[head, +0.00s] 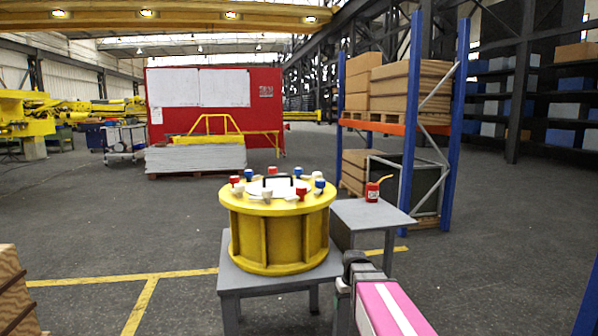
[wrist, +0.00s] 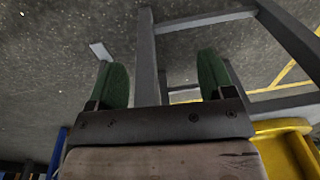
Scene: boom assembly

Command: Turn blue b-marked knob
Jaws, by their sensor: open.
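A round yellow drum (head: 281,238) stands on a grey table in the head view. Small red, white and blue knobs ring its top. Blue knobs show at the back left (head: 249,174), back right (head: 297,171) and right (head: 320,184); their letter marks are too small to read. My gripper (wrist: 163,80) is open and empty in the wrist view, its green fingers spread apart over grey table legs and floor. The drum's yellow edge (wrist: 286,150) shows at the lower right there, apart from the fingers. No knob shows in the wrist view.
The drum's grey table (head: 238,281) adjoins a second grey table (head: 358,213) holding a red can (head: 372,193). A blue-posted rack (head: 409,110) with boxes stands behind at right. A wooden crate (head: 14,290) is at the left edge. Floor left of the drum is clear.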

